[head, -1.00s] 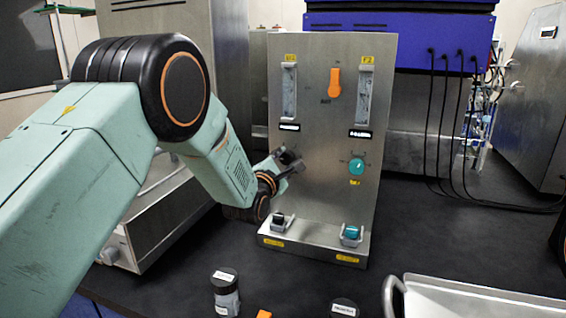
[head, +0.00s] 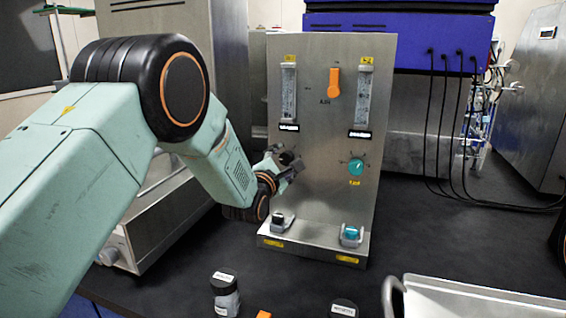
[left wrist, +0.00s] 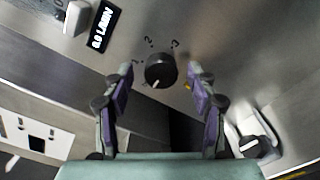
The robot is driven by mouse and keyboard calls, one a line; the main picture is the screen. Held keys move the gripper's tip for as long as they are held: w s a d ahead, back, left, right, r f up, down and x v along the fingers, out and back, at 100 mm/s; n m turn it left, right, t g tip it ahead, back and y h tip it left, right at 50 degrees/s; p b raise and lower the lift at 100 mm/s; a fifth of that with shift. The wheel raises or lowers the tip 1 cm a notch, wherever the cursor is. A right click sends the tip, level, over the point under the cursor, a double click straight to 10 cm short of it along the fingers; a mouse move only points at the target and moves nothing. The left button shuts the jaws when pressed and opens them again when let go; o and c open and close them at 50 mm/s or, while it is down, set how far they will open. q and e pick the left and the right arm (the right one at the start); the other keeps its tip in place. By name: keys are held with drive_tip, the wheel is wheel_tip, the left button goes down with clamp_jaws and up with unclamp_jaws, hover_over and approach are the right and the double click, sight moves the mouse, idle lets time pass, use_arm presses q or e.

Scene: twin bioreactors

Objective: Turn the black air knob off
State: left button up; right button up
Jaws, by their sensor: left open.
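The black air knob (left wrist: 161,71) is on the steel panel, between the two fingers of my left gripper (left wrist: 160,78) in the left wrist view. Gaps show on both sides, so the fingers do not touch it. Its white mark points toward the bottom of that view, slightly left. In the head view my left gripper (head: 287,168) is open at the left part of the panel (head: 318,130) and largely hides the knob. My right gripper is not in view.
A teal knob (head: 356,166) is to the right on the panel, below an orange lever (head: 334,82) and two flow tubes. Capped holders sit on the ledge (head: 312,245) below. A metal tray (head: 470,300) and a dark-capped bottle (head: 225,295) are in front.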

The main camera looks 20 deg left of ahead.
use_arm(q)
drive_tip(key=shift+s, duration=0.15)
drive_tip(key=s, duration=1.1)
drive_tip(key=shift+s+a, duration=0.2)
drive_tip(key=shift+s, duration=0.2)
drive_tip(key=shift+w, duration=0.1)
